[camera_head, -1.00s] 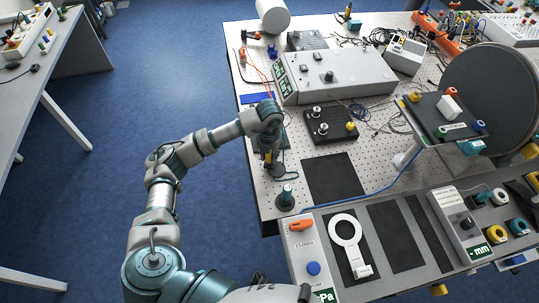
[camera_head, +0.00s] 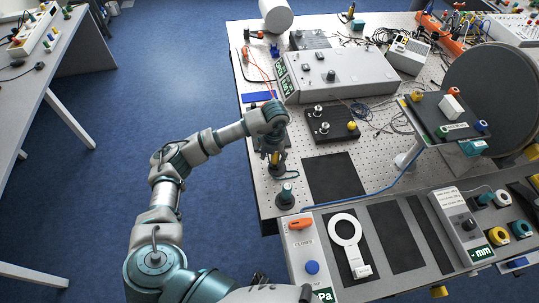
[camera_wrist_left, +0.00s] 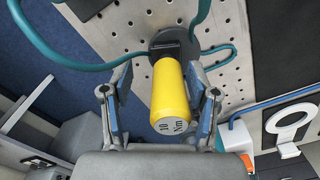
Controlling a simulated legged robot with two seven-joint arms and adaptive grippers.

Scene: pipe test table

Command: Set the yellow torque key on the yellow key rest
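The yellow torque key (camera_wrist_left: 170,95) is a yellow cylinder marked 10 Nm on its near end. Its far end meets a black block on a dark round base (camera_wrist_left: 166,38). I cannot tell whether this base is the yellow key rest. My left gripper (camera_wrist_left: 161,112) is open, with one finger on each side of the key. A gap shows at the left finger; the right finger is closer. In the head view the left gripper (camera_head: 272,155) points down at the key, near the table's left edge, partly hiding it. My right gripper is not in view.
A teal-topped post on a dark round base (camera_head: 286,197) stands just nearer than the gripper. A black panel (camera_head: 333,178) lies to the right. A grey instrument box (camera_head: 338,72) and a black box with knobs (camera_head: 331,122) stand farther back. A teal cable (camera_wrist_left: 75,50) loops near the gripper.

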